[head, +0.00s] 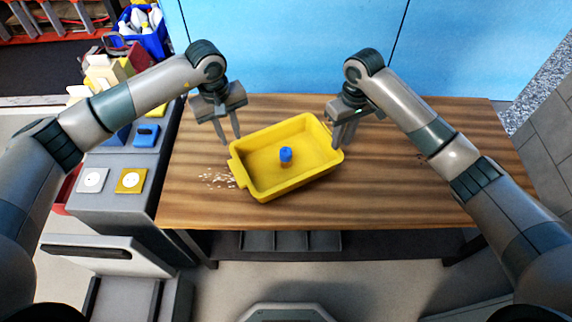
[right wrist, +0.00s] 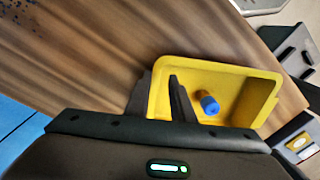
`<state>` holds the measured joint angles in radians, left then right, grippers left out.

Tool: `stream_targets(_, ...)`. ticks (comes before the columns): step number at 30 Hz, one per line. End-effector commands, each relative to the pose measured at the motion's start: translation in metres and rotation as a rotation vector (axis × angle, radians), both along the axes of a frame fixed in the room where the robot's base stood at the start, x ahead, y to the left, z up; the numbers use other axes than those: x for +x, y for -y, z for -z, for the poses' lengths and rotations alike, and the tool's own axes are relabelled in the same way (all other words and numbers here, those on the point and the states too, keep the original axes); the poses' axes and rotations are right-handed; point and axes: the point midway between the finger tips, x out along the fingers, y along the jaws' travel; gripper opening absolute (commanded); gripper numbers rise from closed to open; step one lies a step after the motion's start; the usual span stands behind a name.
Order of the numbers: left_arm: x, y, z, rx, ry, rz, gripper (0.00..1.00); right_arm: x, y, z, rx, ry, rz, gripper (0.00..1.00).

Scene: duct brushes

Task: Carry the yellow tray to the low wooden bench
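The yellow tray (head: 262,190) rests slightly turned on a wooden tabletop (head: 420,200). A small blue piece (head: 286,155) stands inside it. The right wrist view also shows the tray (right wrist: 225,68) and the blue piece (right wrist: 209,104). My right gripper (head: 341,142) is at the tray's right end. Its fingers (right wrist: 160,78) are apart, with the tray's end wall showing between them; contact cannot be told. I cannot tell whether this wooden surface is the low bench.
Small white bits (head: 216,178) lie left of the tray. A grey stand (head: 112,215) with square plates adjoins the table's left side. A blue crate of bottles (head: 140,30) is at the back left. A blue wall (head: 300,45) stands behind.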

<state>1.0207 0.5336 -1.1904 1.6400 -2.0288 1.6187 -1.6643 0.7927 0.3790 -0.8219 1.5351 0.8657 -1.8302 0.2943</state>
Motion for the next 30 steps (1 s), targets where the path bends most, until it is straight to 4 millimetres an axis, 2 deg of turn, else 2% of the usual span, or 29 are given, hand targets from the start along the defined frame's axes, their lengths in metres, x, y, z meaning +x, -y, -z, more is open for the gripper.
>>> stream_targets(3, 0.000, 0.000, 0.000, 0.000, 0.000, 0.000, 0.22, 0.001, 0.001, -0.017, 0.000, 0.001, -0.001, 0.22)
stream_targets(9, 0.000, 0.000, 0.000, 0.000, 0.000, 0.000, 0.22, 0.001, 0.002, -0.032, 0.000, -0.001, 0.000, 0.22)
stream_targets(30, 0.000, 0.000, -0.003, 0.000, 0.000, 0.000, 0.22, 0.001, 0.002, -0.036, 0.000, -0.001, 0.000, 0.22)
